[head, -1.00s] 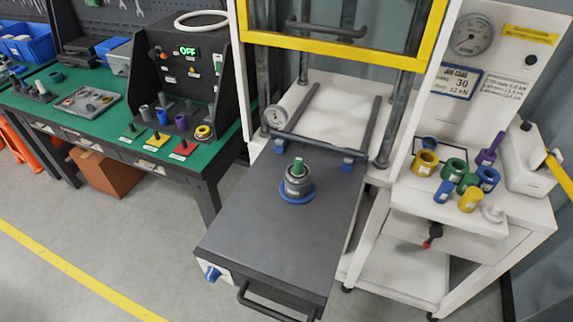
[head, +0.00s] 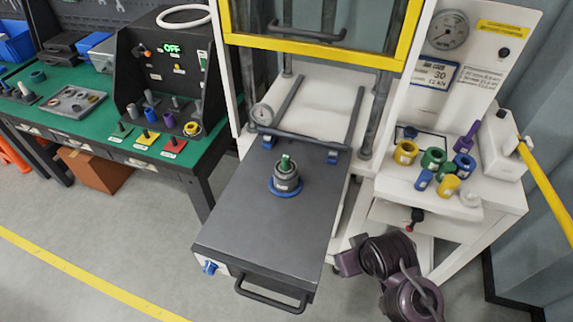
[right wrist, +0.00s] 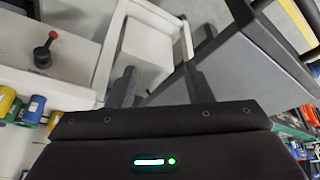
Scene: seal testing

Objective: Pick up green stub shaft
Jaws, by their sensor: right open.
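The green stub shaft (head: 285,163) stands upright in a grey cylindrical housing (head: 286,179). The housing sits on a blue ring (head: 285,191) on the dark sliding plate (head: 265,235) of the press. Only the top of the shaft shows; the rest is hidden in the housing. In the right wrist view, the fingers of my right gripper (right wrist: 159,86) are apart with nothing between them. My right arm is low at the right of the head view, apart from the shaft, beside the white side cart. My left gripper is not in view.
The side shelf (head: 402,190) holds a yellow ring (head: 405,152), a green ring (head: 433,158), a purple shaft (head: 467,138) and other coloured parts. The yellow-framed press guard (head: 310,50) is raised behind. A black handle (head: 272,297) juts from the plate's front. The floor left of it is clear.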

